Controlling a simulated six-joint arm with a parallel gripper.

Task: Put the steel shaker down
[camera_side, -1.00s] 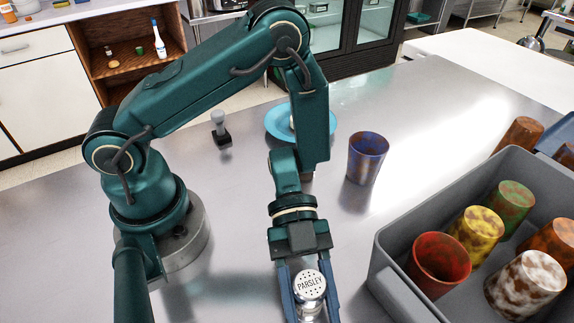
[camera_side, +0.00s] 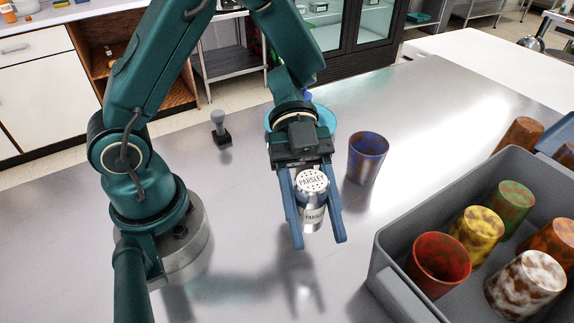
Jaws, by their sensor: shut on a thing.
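The steel shaker (camera_side: 312,212) has a perforated lid and a label reading PARSLEY. It is upright between the two blue fingers of my gripper (camera_side: 319,236), which is shut on it. The shaker appears to be held above the steel counter (camera_side: 230,250), with a shadow and reflection below it. The fingertips reach a little lower than the shaker's base.
A blue-brown cup (camera_side: 367,160) stands just right of my gripper. A grey crate (camera_side: 395,285) with several coloured cups is at the right. A blue plate (camera_side: 327,117) is partly hidden behind my gripper. A small stamp-like tool (camera_side: 220,130) stands at left. The front counter is clear.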

